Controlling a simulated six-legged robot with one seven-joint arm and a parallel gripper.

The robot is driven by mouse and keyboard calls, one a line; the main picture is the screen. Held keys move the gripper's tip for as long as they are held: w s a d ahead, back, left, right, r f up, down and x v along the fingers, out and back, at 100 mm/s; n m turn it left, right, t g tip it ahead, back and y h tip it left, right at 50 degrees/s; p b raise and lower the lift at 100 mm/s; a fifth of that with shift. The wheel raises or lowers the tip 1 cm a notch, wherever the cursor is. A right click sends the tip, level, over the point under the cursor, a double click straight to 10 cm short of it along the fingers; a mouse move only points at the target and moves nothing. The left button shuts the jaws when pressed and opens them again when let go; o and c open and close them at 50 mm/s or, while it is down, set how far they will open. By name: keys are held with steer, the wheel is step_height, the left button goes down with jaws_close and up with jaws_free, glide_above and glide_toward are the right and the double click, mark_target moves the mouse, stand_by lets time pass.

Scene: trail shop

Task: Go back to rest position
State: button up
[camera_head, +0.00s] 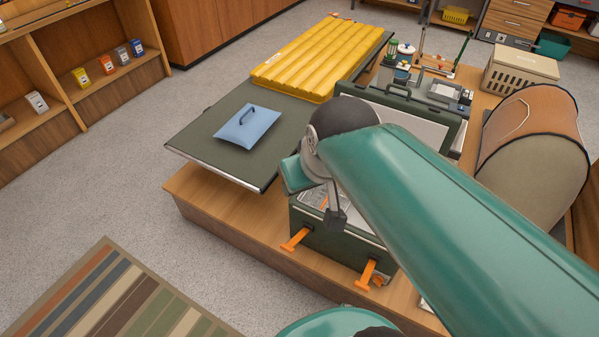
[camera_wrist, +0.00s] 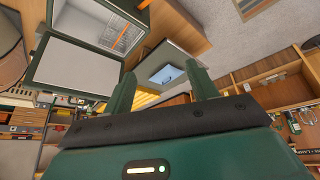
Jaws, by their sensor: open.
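My gripper (camera_wrist: 162,82) shows in the wrist view with its two green fingers apart and nothing between them. In the head view my arm reaches from the lower right to above the green camp stove (camera_head: 340,242); the fingers cannot be made out clearly there. The stove stands on a wooden platform (camera_head: 235,222) with its lid (camera_head: 455,132) raised and orange legs or handles at its front. My arm hides part of it. The stove's grate (camera_wrist: 112,35) and open lid (camera_wrist: 75,66) show in the wrist view.
A yellow ribbed mat (camera_head: 318,57), a beige crate (camera_head: 520,68) and an orange-brown rounded item (camera_head: 530,120) are nearby. Shelves (camera_head: 75,80) stand left.

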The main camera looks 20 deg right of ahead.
steer(key=s, duration=0.1)
steer(key=s+a, duration=0.1)
steer(key=shift+s, duration=0.35)
steer(key=shift+d+m, duration=0.1)
steer(key=shift+m, duration=0.2)
